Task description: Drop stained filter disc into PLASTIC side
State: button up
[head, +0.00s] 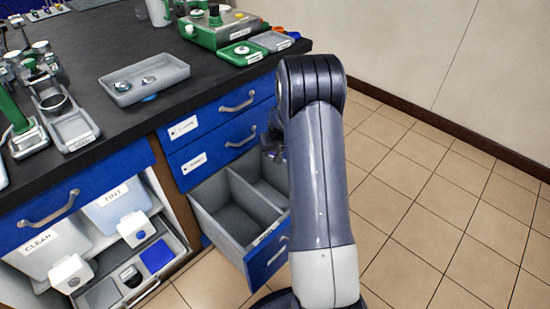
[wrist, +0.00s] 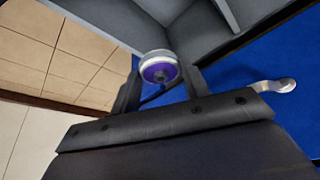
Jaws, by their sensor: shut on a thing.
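My gripper (wrist: 163,82) is shut on a small round disc (wrist: 158,70) with a pale rim and a purple face, which I take for the stained filter disc. In the head view my gripper (head: 271,150) shows only partly beside my arm, and I cannot make out the disc there. An open grey bin drawer (head: 216,222) with a blue front is split by a divider into two compartments. My gripper is above the drawer, near its right side. Its front label (head: 266,233) is too small to read. In the wrist view the grey drawer (wrist: 205,22) lies beyond the disc.
Two shut blue drawers (head: 222,125) with handles are above the open one. The dark bench top (head: 190,55) holds a grey tray (head: 145,80) and green equipment (head: 220,30). Bins marked CLEAR and TINT (head: 115,203) stand lower left. Tiled floor (head: 430,210) is clear at right.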

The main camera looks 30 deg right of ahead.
jog(key=shift+w+d+f, duration=0.1)
jog(key=shift+d+f, duration=0.1)
jog(key=shift+f, duration=0.3)
jog(key=shift+f+b, duration=1.75)
jog(key=shift+f, duration=0.95)
jog(key=o, duration=1)
jog(key=shift+o, duration=0.2)
jog(key=p+v, duration=0.2)
jog(key=v, duration=0.9)
jog(key=shift+f, duration=0.1)
